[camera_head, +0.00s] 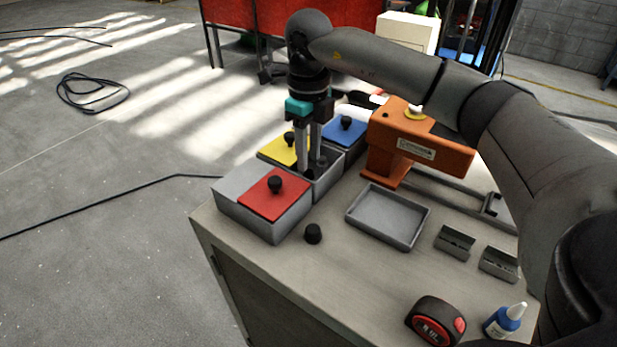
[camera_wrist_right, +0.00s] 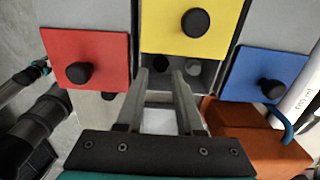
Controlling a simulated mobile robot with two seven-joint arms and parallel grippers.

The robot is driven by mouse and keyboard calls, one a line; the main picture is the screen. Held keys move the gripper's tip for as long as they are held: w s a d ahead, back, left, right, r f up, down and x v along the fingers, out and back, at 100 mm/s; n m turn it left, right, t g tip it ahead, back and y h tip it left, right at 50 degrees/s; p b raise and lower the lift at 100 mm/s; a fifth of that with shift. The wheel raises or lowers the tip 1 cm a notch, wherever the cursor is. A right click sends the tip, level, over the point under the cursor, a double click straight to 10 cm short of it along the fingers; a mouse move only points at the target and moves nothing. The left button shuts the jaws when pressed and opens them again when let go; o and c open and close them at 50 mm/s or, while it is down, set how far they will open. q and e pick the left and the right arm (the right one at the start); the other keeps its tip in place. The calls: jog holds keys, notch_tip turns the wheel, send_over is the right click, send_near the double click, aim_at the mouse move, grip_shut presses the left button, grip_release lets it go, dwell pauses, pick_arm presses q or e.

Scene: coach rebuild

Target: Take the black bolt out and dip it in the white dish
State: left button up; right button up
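My right gripper (camera_head: 309,170) points straight down into the middle grey box (camera_head: 331,178), whose yellow lid (camera_head: 277,152) is slid partly back. In the right wrist view its fingers (camera_wrist_right: 161,74) stand apart, with nothing clearly held between them. A small dark shape (camera_head: 321,161) shows beside the fingers inside the box; it may be the black bolt, but the fingers partly hide it. I cannot pick out a white dish for certain; a shallow grey tray (camera_head: 376,232) lies on the bench. A dark arm part with teal at the wrist view's left edge seems to be mine; no left fingers are clear.
A red-lidded box (camera_head: 262,225) and a blue-lidded box (camera_head: 344,132) flank the middle box. A black knob-like piece (camera_head: 313,233) lies on the bench. An orange machine (camera_head: 420,140), two small grey holders, a tape measure (camera_head: 436,320) and a blue bottle (camera_head: 503,322) stand to the right.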

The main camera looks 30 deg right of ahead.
aim_at(310, 172)
notch_tip(310, 172, down, 4)
jog(key=shift+s+d+f, duration=0.1)
jog(key=shift+s, duration=0.05)
grip_shut()
dwell(0.4)
